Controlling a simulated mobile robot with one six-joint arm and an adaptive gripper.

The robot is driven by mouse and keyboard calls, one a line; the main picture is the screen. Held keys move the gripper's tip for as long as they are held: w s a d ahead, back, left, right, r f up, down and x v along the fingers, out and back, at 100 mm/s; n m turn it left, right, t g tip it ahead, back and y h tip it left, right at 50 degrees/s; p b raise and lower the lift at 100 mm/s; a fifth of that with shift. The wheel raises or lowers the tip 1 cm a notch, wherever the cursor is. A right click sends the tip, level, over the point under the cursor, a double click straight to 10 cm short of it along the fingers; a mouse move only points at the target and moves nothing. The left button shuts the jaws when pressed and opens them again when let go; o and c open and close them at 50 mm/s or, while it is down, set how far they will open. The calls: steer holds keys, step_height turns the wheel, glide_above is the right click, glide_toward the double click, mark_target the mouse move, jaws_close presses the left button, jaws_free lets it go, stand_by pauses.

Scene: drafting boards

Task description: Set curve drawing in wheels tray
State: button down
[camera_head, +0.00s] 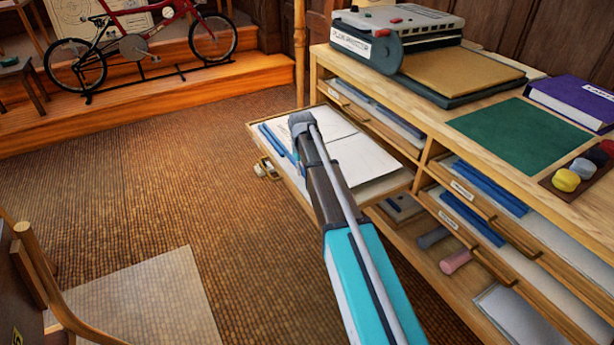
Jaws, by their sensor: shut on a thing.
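An open drawer tray (378,192) is pulled out from the wooden cabinet. White drawing sheets (362,160) lie in it, with blue strips (273,140) along its left side. I cannot tell which sheet is the curve drawing, nor read a wheels label on this tray. My gripper (296,154) is over the left part of this tray, mostly hidden behind my own wrist. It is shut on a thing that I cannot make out. Its fingertips and any contact with the sheets are hidden.
More drawers (482,207) with blue strips sit at right. The cabinet top holds a grey machine (398,28), a green mat (535,135), a purple book (575,100) and coloured pots (566,180). A chair (45,265) stands lower left. The carpet (150,180) between is clear.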

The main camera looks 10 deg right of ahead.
steer(key=shift+w+d, duration=0.25)
steer(key=shift+d, duration=0.6)
step_height(320, 180, down, 4)
steer(key=b, duration=0.3)
steer(key=shift+r+b, duration=0.25)
steer(key=shift+b, duration=0.05)
steer(key=c, duration=0.6)
jaws_free()
steer(key=shift+c, duration=0.2)
steer(key=shift+r, duration=0.15)
